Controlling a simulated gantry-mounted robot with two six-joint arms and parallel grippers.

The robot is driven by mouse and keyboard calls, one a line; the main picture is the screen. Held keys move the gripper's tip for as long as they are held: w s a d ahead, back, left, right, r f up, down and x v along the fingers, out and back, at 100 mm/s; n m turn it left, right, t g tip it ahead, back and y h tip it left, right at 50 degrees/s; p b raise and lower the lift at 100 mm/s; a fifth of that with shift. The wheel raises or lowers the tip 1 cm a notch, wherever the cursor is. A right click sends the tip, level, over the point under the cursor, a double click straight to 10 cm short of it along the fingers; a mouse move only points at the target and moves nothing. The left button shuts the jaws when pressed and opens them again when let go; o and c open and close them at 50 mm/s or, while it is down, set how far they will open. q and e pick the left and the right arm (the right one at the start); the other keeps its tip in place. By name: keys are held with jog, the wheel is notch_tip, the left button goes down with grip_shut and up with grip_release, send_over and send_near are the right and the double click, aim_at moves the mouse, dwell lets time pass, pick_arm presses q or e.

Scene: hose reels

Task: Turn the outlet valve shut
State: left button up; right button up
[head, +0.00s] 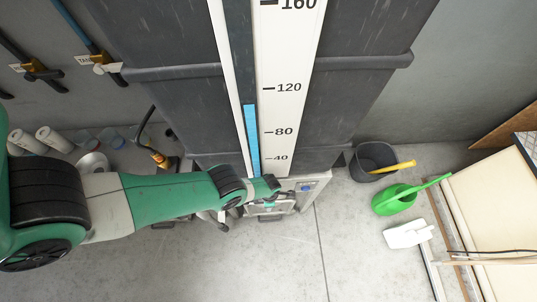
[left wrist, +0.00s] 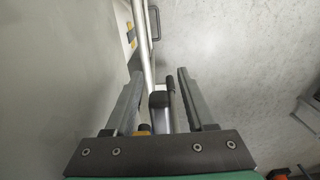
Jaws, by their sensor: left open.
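A dark tank (head: 183,110) with a white level scale (head: 288,70) stands in the middle of the head view. My left arm reaches from the left to the tank's foot, and its gripper (head: 272,188) is there, mostly hidden by the wrist. In the left wrist view the left gripper (left wrist: 157,76) is open, with a finger on each side. A dark bar-like handle (left wrist: 170,88) and a grey rounded end (left wrist: 158,102) show between the fingers, seemingly the outlet valve. I cannot tell whether a finger touches them. The valve is not clear in the head view. My right gripper is out of view.
A black bucket (head: 366,158), a green watering can (head: 391,200) and a white jug (head: 408,234) stand on the floor at the right. A pale bench (head: 490,200) is at the right edge. White rolls (head: 50,138) lie at the left. The front floor is clear.

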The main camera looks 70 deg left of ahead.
pick_arm(q)
notch_tip(320, 180, up, 12)
jog(key=p, duration=1.1)
jog(key=shift+w+f+p, duration=0.1)
jog(key=shift+p, duration=0.2)
jog(key=shift+f, duration=0.1)
